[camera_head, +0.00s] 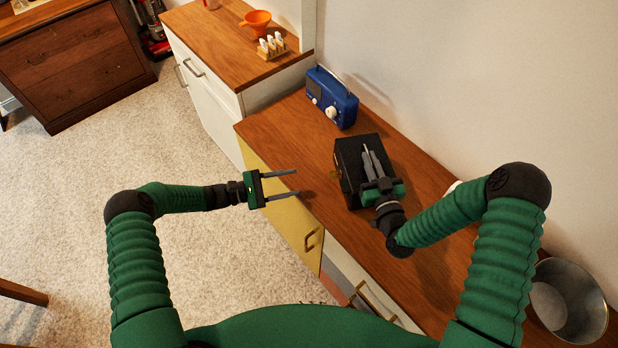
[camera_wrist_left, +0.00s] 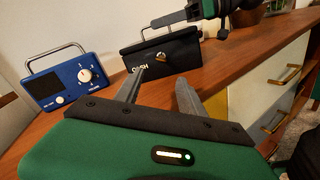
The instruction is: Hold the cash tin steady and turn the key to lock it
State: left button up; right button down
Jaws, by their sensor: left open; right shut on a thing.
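The black cash tin (camera_head: 346,172) stands on the wooden counter; its front with the word CASH also shows in the left wrist view (camera_wrist_left: 182,56). A small brass-coloured key (camera_wrist_left: 161,57) sits in that front face. My right gripper (camera_head: 370,158) is over the tin's top, shut on what looks like its wire handle; the exact grip is partly hidden. It also shows at the top of the left wrist view (camera_wrist_left: 172,18). My left gripper (camera_head: 297,182) is open and empty, in front of the counter edge, its fingers pointing towards the tin's front and apart from the key.
A blue radio (camera_head: 332,97) stands beside the tin, farther along the counter (camera_head: 285,125). A metal bowl (camera_head: 567,302) is at the right. A toast rack (camera_head: 271,46) and orange funnel (camera_head: 257,21) stand on the far unit. Drawer handles project below the counter edge.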

aim_at(333, 175)
pick_arm(q)
jog(key=shift+s+a, duration=0.2)
jog(key=shift+a, duration=0.5)
jog(key=shift+d+r, duration=0.15)
jog(key=x, duration=1.2)
jog(key=shift+s, duration=0.1)
jog(key=shift+c, duration=0.5)
grip_shut()
